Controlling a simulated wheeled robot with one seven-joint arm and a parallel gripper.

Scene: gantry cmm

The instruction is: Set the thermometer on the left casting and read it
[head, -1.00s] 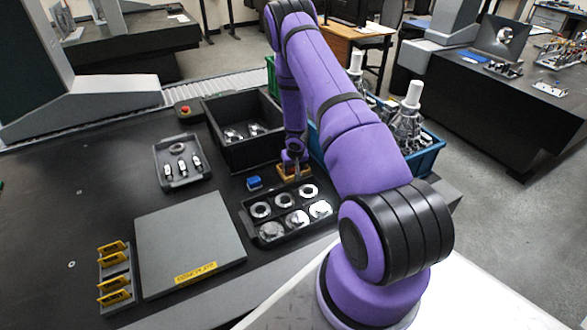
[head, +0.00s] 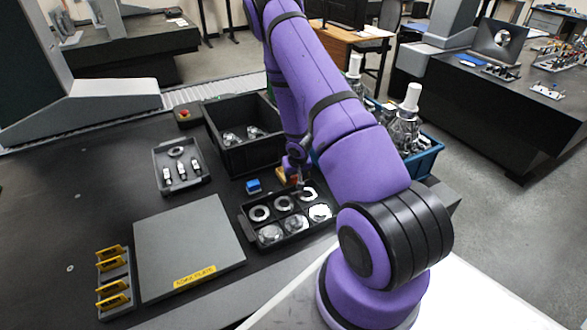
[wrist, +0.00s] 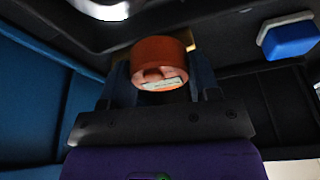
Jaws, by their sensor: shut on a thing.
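My gripper (head: 300,182) is low at the back edge of a black compartment tray (head: 250,230). In the wrist view, it (wrist: 160,80) is shut on an orange, round-ended thing with a small pale label, which looks like the thermometer (wrist: 150,50). The thermometer cannot be made out in the head view. The tray holds several shiny metal parts, some ring-shaped (head: 260,213), some solid (head: 270,233). More metal castings lie in the deep black bin (head: 212,120). I cannot tell which one is the left casting.
A tan block (head: 283,177) and a small blue block (head: 253,186) sit behind the tray. A blue crate (head: 428,158) with tall metal parts stands right of my arm. A grey plate (head: 190,245), yellow-tag rack (head: 128,275) and small grey tray (head: 163,187) lie left.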

